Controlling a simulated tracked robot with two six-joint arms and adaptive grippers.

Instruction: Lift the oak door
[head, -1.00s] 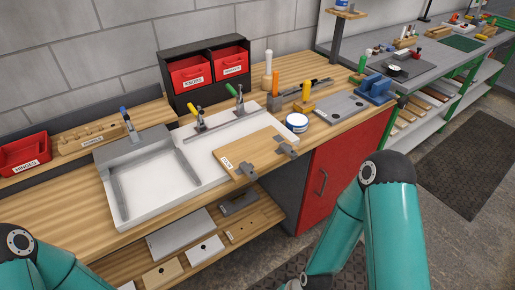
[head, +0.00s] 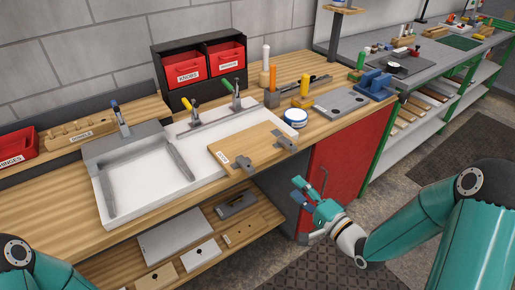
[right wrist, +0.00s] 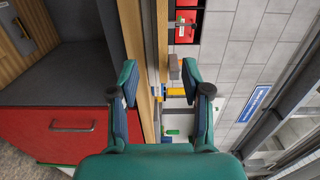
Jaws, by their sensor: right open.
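The oak door (head: 245,145) is a flat, light wooden board with a small white label. It lies on the white fixture at the bench's front edge. Two grey metal clips or hinges (head: 258,163) sit at its front right edge. My right gripper (head: 300,192) is open and empty, in front of the bench and below and to the right of the door, apart from it. In the right wrist view its open fingers (right wrist: 165,98) face the bench edge; I cannot make out the door there. Only part of my left arm shows at lower left; its gripper is out of view.
A white tray (head: 108,185) adjoins the fixture on the left. Toggle clamps (head: 237,100) stand behind the door, and a white-and-blue tin (head: 295,118) stands to its right. A red cabinet (head: 345,155) is below. The floor in front is free.

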